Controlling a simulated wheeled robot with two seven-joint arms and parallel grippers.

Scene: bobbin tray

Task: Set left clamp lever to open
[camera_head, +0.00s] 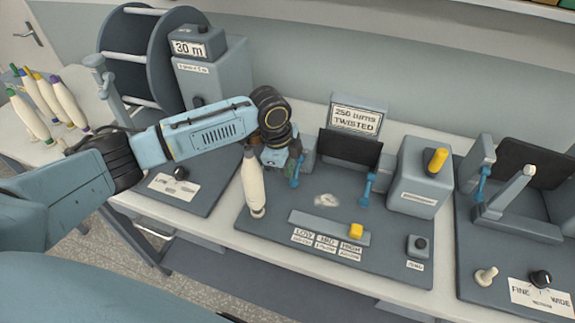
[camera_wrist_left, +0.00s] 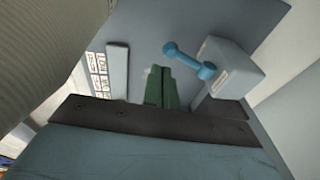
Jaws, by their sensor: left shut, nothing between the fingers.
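The left clamp lever (camera_head: 296,171) is a small blue lever with rounded ends, on the left grey clamp block (camera_head: 308,152) of the twisting station. My left gripper (camera_head: 294,150) is just above and beside it, partly covering the clamp in the head view. In the left wrist view a blue lever (camera_wrist_left: 190,60), which appears to be the same one, sticks out from a grey block (camera_wrist_left: 234,68). The green fingertips (camera_wrist_left: 161,88) are together, empty, and appear apart from the lever. My right gripper is out of view.
A cream yarn bobbin (camera_head: 253,184) stands upright close by the left gripper. A second blue lever (camera_head: 368,187) is on the right clamp. A slider with a yellow knob (camera_head: 356,231) lies in front, and a grey box with a yellow knob (camera_head: 419,185) stands to the right.

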